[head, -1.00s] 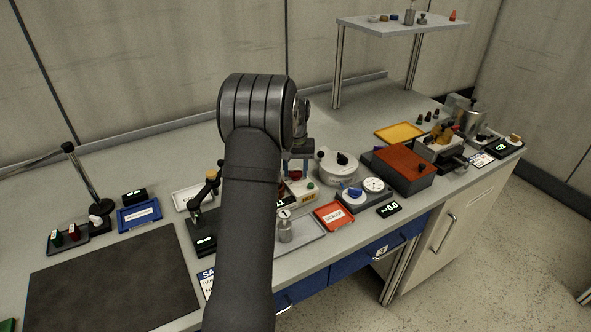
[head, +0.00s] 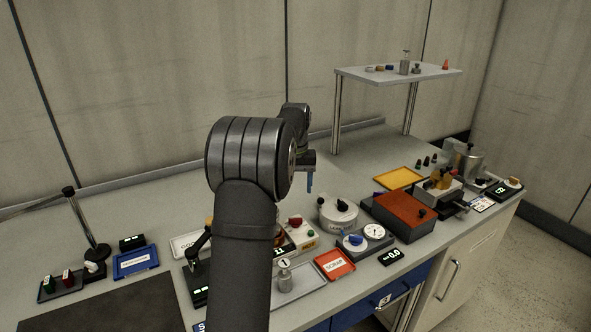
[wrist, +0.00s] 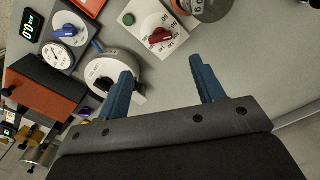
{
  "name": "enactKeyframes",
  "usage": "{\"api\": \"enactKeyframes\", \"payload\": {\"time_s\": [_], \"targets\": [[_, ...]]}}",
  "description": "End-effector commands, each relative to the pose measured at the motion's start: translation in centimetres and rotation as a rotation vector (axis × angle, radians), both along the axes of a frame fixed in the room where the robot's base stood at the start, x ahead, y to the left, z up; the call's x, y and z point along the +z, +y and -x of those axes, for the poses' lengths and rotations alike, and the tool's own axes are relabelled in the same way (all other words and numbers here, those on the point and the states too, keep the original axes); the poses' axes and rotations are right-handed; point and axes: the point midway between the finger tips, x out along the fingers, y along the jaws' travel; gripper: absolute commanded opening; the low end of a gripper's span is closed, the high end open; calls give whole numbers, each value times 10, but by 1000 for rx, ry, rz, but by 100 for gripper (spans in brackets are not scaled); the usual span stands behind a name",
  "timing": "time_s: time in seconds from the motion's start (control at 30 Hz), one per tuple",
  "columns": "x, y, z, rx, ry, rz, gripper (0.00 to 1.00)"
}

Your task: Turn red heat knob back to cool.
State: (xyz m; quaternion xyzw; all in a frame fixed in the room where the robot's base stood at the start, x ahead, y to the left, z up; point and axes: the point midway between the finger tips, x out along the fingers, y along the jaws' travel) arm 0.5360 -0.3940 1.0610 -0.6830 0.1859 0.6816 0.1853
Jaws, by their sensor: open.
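The red heat knob (head: 296,219) sits on a small cream control box (head: 303,236) that also has a green button, in the middle of the bench. In the wrist view the red knob (wrist: 160,36) shows clear of the fingers, with marks printed around it; which mark it points at is too small to tell. My gripper (head: 310,184) is open and empty, raised above and behind the box, apart from the knob. Its blue fingers (wrist: 160,68) point towards the bench in the wrist view. My arm hides part of the box's left side in the head view.
Right of the box stand a round white unit (head: 337,211) with a black knob, a blue-knob dial unit (head: 365,239) and a brown-red box (head: 404,214). A red scrap tray (head: 334,264) lies in front. The bench behind the box is fairly clear.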

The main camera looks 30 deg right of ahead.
Motion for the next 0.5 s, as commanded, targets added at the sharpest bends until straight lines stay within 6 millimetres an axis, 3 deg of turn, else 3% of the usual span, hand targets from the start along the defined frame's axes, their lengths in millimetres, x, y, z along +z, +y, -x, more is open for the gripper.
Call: {"api": "enactKeyframes", "payload": {"time_s": [0.2,0.5], "targets": [[40,0,-1,0,-3,2,62],[56,0,0,0,0,0,62]]}}
